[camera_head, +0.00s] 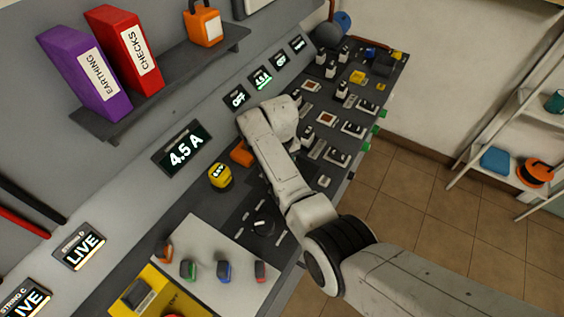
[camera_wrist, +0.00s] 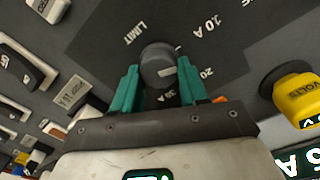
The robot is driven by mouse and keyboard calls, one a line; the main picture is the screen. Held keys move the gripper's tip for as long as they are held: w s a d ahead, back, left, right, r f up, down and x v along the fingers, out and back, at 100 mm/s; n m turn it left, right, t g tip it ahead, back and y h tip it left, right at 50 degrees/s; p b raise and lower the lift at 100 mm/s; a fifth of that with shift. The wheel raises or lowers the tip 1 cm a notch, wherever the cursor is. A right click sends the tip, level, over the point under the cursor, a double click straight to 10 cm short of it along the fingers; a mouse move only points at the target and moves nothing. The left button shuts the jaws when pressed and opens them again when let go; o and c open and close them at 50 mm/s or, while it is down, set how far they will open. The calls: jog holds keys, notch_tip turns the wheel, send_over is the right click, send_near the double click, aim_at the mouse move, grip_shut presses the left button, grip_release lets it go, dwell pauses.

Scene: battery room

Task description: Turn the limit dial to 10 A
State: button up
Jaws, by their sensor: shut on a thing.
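The limit dial (camera_wrist: 158,66) is a dark round knob on a dark plate, with a printed LIMIT label to its upper left in the wrist view. Around it are marks that look like 10 A (camera_wrist: 203,28), 20 (camera_wrist: 206,73) and 30 A (camera_wrist: 168,96). A pale line on the knob points roughly right, towards the 20 side; its exact setting is hard to read. My gripper (camera_wrist: 158,82) has its teal fingers shut on either side of the knob. In the head view my arm hides the dial and the gripper's fingers.
A yellow VOLTS knob (camera_head: 220,175) stands beside the dial, with an orange piece (camera_head: 242,153) near my gripper. A lit display (camera_head: 182,148) above reads 4.5 A. Several switches crowd the panel's far end.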

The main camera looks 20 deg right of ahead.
jog(key=shift+r+n+p, duration=0.1)
jog(key=shift+n+p, duration=0.35)
jog(key=shift+n, duration=1.25)
jog(key=shift+a, duration=0.1)
jog(key=o, duration=1.1)
jog(key=shift+c, duration=0.2)
notch_tip(320, 180, up, 11)
jog(key=b, duration=0.1)
jog(key=shift+a, duration=0.15)
jog(key=shift+f, duration=0.2)
